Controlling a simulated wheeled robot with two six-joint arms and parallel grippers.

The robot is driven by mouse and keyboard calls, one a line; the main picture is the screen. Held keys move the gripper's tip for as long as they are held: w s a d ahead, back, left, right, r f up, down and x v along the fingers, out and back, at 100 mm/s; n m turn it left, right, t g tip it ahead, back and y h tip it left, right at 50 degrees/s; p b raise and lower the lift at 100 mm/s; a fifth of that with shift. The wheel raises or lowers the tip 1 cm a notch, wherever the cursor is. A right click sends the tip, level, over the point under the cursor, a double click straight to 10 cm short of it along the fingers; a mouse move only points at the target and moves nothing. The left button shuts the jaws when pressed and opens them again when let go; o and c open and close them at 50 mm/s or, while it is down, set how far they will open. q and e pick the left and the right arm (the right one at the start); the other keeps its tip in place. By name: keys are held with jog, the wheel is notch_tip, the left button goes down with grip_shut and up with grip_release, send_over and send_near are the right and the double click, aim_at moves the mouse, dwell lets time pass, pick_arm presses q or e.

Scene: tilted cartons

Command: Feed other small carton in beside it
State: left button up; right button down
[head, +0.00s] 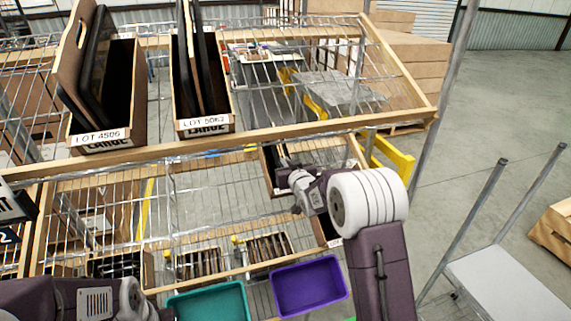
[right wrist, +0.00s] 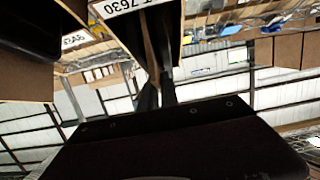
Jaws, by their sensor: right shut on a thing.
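My right gripper (head: 284,172) is at the right part of the lower wire shelf, shut on a small brown carton (head: 268,158). My wrist hides much of that carton. In the right wrist view my dark right fingers (right wrist: 155,85) meet at a carton labelled 7630 (right wrist: 125,5). A second brown carton (right wrist: 25,75) with a partly readable label is to the left in that view. In the head view another brown carton piece (head: 323,229) shows below my wrist, mostly hidden. My left arm shows at the bottom left; its gripper is not seen.
Two large cartons, LOT 4506 (head: 105,142) and LOT 5062 (head: 204,126), stand on the upper shelf with dark flat things inside. Several small filled cartons line the lower shelf's front. A teal bin (head: 208,303) and purple bin (head: 308,287) are below. The lower shelf's middle is clear.

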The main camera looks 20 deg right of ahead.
jog(key=shift+r, duration=0.1)
jog(key=c, duration=1.5)
grip_release()
jog(key=shift+f, duration=0.2)
jog(key=s, duration=0.3)
jog(key=s+r, duration=0.1)
jog(key=s, duration=0.2)
jog(key=s+r, duration=0.1)
jog(key=s, duration=0.2)
jog(key=shift+d+p, duration=0.15)
jog(key=shift+p, duration=0.25)
